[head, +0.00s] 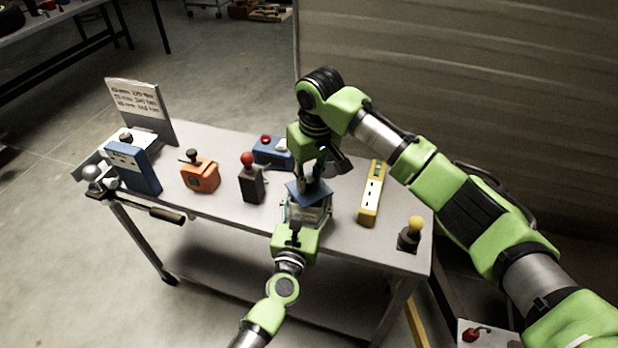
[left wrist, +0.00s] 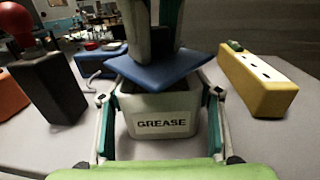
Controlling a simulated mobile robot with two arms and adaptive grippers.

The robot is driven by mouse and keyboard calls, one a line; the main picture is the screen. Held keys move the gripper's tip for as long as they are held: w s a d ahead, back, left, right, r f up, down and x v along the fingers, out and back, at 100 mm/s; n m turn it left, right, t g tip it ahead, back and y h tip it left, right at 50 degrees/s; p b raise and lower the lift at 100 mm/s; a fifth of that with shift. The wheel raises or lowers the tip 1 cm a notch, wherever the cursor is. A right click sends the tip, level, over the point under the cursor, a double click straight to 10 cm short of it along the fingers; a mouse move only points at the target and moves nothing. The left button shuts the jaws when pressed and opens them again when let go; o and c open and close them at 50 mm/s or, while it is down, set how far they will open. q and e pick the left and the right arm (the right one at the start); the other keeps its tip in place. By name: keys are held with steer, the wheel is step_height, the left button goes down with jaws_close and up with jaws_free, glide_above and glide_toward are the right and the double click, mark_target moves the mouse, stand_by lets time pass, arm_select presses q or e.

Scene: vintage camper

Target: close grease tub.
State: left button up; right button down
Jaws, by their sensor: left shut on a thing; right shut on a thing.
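The grease tub (left wrist: 165,122) is a pale grey box marked GREASE, standing on the table; it is partly hidden in the head view (head: 316,217). My left gripper (head: 299,216) has its fingers on both sides of the tub, shut on it. A flat blue lid (left wrist: 158,72) is over the tub's top, turned askew to it and looking slightly tilted; it also shows in the head view (head: 297,192). My right gripper (head: 312,182) comes down from above, shut on the lid's top. Whether the lid touches the rim all round cannot be told.
On the grey table (head: 220,150), a black box with a red knob (head: 252,184), a blue box (head: 272,152) and an orange device (head: 200,176) are left of the tub.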

steer(key=shift+f, duration=0.65)
steer(key=c, duration=1.8)
jaws_free()
steer(key=shift+o, duration=0.2)
step_height(320, 180, up, 12)
steer(key=s, duration=0.1)
steer(key=shift+s+d, duration=0.25)
steer(key=shift+d, duration=0.2)
arm_select(q)
steer(key=o, duration=1.7)
steer(key=shift+c, duration=0.2)
